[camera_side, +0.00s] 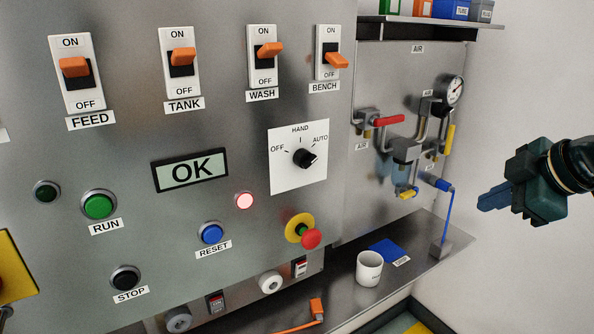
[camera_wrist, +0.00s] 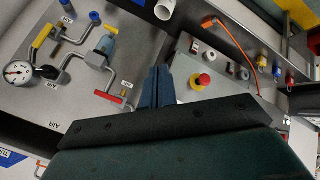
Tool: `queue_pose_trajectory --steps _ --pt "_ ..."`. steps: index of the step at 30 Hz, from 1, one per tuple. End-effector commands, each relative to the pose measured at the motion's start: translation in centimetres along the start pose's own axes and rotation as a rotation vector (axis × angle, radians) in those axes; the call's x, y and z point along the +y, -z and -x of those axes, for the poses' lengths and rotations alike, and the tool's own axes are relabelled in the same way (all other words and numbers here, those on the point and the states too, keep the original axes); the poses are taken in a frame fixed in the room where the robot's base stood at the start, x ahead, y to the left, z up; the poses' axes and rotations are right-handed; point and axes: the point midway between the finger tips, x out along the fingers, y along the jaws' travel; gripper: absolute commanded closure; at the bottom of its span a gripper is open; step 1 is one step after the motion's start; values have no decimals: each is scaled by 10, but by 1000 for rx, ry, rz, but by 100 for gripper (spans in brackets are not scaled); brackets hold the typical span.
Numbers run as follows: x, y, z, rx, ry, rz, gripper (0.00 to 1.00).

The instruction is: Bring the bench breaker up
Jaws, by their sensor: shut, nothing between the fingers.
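The bench breaker (camera_side: 337,60) is the rightmost of the row of white switches at the top of the panel. Its orange lever sits low, towards OFF, with the dark slot showing above it. The feed (camera_side: 75,68), tank (camera_side: 182,55) and wash (camera_side: 268,50) levers sit up, towards ON. My gripper (camera_side: 490,200) is at the far right in the side view, well away from the bench breaker and touching nothing. Its blue fingers are shut and empty, and they also show in the wrist view (camera_wrist: 157,85). I cannot make out the bench breaker in the wrist view.
Air pipes with a red-handled valve (camera_side: 388,120) and a gauge (camera_side: 455,90) stick out between my gripper and the breakers. A shelf (camera_side: 430,20) hangs above them. A red stop knob (camera_side: 311,239) juts out lower down. A white mug (camera_side: 369,268) stands on the ledge.

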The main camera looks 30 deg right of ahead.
Motion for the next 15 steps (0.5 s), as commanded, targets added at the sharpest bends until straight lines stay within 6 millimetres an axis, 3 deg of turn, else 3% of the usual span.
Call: queue_pose_trajectory --steps 15 --pt "30 59 -23 63 -256 672 100"
